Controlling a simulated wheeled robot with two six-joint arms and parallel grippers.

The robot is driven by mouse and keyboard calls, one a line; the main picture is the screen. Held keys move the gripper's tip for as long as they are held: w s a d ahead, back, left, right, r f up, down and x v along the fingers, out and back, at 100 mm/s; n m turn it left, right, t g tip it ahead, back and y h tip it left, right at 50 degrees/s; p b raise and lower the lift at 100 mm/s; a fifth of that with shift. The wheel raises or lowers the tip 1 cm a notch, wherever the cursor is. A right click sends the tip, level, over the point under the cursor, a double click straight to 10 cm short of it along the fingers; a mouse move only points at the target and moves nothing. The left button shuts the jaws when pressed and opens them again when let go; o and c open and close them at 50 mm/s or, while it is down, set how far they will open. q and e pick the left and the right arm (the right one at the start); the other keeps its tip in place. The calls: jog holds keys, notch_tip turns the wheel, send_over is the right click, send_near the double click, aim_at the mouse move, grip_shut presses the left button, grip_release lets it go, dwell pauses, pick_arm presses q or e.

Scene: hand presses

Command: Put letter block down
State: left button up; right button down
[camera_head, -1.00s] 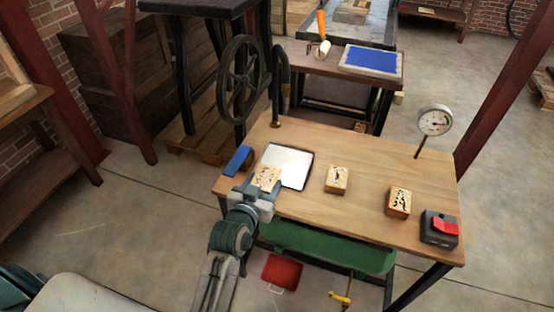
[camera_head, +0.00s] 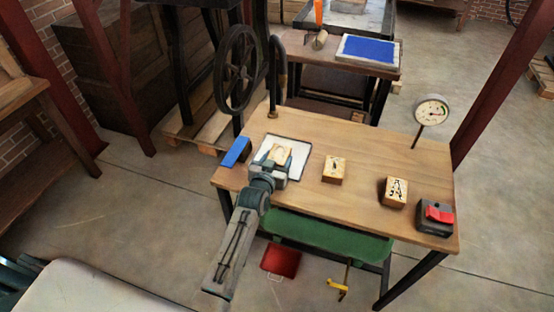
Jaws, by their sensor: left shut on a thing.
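My left gripper (camera_head: 272,167) is over the white sheet (camera_head: 298,146) on the wooden table, shut on a light wooden letter block (camera_head: 280,154). The block is at or just above the sheet; I cannot tell whether it touches. The gripper hides its near part. A second letter block (camera_head: 333,170) stands on the table to the right of the sheet. A third block (camera_head: 393,192), with a dark letter A on its face, stands further right. My right gripper is not in view.
A blue bar (camera_head: 236,152) lies left of the sheet. A dark box with a red top (camera_head: 435,217) sits at the table's right end, with a round dial gauge (camera_head: 431,111) behind it. A black handwheel (camera_head: 238,70) stands behind the table. The table's middle back is clear.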

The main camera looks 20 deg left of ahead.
pick_arm(q)
jog(key=shift+f, duration=0.1)
jog(key=o, duration=0.8)
jog(key=shift+o, duration=1.2)
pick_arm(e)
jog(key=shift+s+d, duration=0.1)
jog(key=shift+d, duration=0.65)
